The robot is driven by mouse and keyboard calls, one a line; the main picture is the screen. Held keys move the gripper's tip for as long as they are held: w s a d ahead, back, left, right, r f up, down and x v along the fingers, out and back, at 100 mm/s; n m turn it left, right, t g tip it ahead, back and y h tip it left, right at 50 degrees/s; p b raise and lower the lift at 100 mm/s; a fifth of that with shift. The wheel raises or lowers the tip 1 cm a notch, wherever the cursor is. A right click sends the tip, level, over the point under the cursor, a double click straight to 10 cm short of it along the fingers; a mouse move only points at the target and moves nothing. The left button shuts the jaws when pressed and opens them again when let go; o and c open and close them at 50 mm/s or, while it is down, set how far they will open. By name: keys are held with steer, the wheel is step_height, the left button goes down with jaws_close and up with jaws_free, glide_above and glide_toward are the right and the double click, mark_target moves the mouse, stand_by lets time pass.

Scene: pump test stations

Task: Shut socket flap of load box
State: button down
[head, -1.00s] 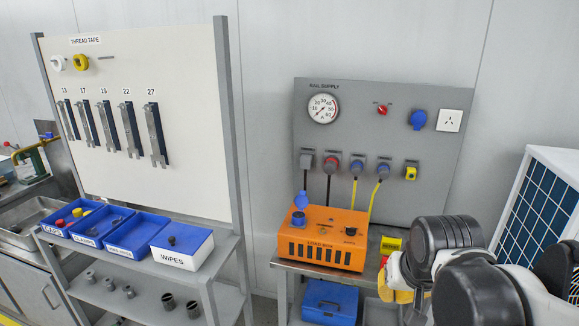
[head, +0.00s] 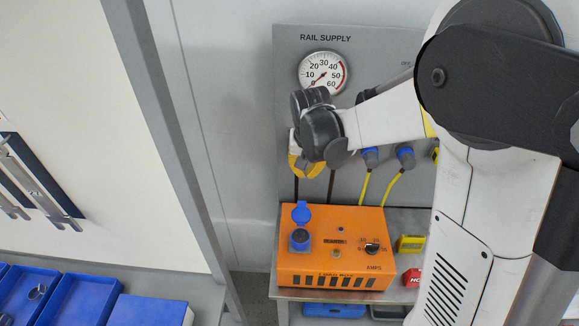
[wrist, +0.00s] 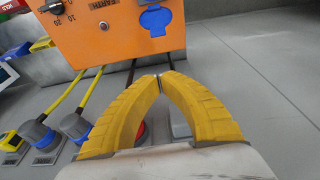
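The orange load box (head: 345,218) sits on a small bench. Its blue socket (head: 300,245) is on the left of the top, and the round blue socket flap (head: 301,212) stands raised at the socket's back edge, leaving the dark socket face uncovered. In the wrist view the flap (wrist: 156,20) shows on the box's near edge. My gripper (head: 297,172) is above and behind the flap, in front of the rail supply panel, touching nothing that I can see. Its yellow fingers (wrist: 160,80) meet at the tips, with nothing between them.
The grey rail supply panel (head: 286,110) stands behind, with a gauge (head: 323,72) and plugs with hanging cables near my gripper. A yellow block (head: 411,243) and a red block (head: 412,278) lie right of the box. Blue bins (head: 85,300) stand at lower left.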

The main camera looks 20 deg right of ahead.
mark_target(301, 213)
steer(key=x, duration=0.3)
steer(key=b+x, duration=0.1)
steer(key=x, duration=0.2)
steer(key=b+x, duration=0.1)
steer(key=x, duration=0.3)
steer(key=shift+s+d, duration=0.1)
steer(key=shift+s, duration=0.2)
steer(key=s+r, duration=0.1)
steer(key=s+a+r, duration=0.1)
steer(key=s, duration=0.1)
steer(key=shift+s, duration=0.15)
steer(key=shift+a, duration=0.1)
